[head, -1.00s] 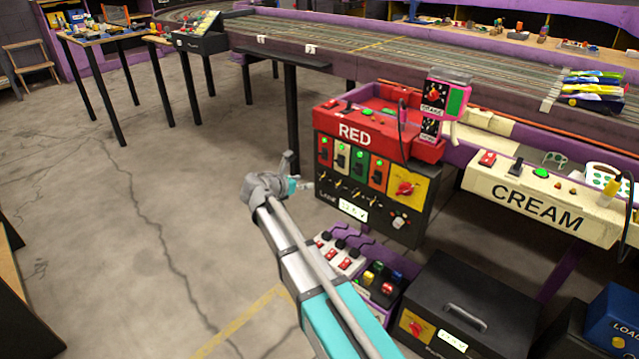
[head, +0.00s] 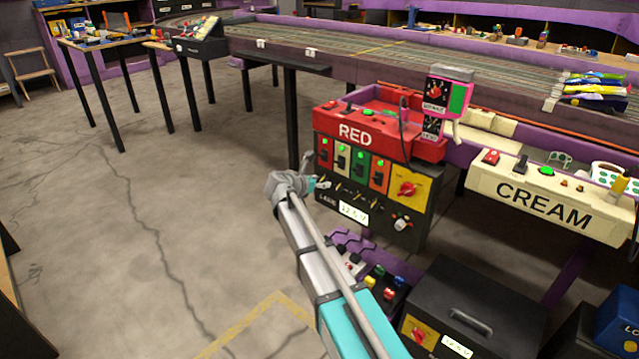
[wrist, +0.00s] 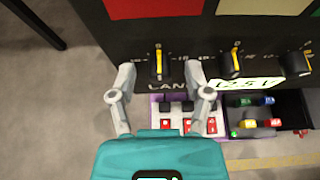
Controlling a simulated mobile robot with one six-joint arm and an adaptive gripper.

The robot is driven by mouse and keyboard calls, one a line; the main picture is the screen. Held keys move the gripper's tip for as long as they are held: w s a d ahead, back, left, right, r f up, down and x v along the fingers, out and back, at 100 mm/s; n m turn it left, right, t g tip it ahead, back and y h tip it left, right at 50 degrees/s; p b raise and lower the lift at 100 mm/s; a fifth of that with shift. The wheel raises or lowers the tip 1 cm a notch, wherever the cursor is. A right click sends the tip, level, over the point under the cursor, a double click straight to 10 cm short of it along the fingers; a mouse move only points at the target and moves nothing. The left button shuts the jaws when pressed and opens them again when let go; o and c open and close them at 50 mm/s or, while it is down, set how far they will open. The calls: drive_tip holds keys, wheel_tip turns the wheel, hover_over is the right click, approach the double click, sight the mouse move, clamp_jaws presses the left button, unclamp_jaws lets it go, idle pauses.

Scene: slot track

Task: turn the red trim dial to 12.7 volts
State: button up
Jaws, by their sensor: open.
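The black RED station (head: 322,228) has a red knob (head: 407,189) on a yellow plate at its right. A white display (head: 353,213) sits lower on its face and seems to read about 12.5 V; it also shows in the wrist view (wrist: 246,85). A row of black knobs with yellow pointers runs above the display. My gripper (wrist: 160,76) is open and empty. Its fingers stand either side of the leftmost black knob (wrist: 159,62), and I cannot tell if they touch it. The red knob is outside the wrist view. Which knob is the trim dial is not clear.
A tray of small switches and coloured knobs (head: 385,285) lies under the station. A black case (head: 475,300) with another red knob (head: 417,335) stands at its right. The cream station (head: 545,208) is further right. The floor at left is clear.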

drive_tip(key=shift+c, duration=0.3)
clamp_jaws()
drive_tip(key=m+t, duration=0.1)
drive_tip(key=m, duration=0.1)
drive_tip(key=m+t+y+b, duration=0.1)
drive_tip(key=m, duration=0.1)
drive_tip(key=m+t+y+b, duration=0.1)
drive_tip(key=m, duration=0.1)
drive_tip(key=shift+s+d+f, duration=0.15)
drive_tip(key=shift+s+d, duration=0.1)
idle(0.4)
idle(0.5)
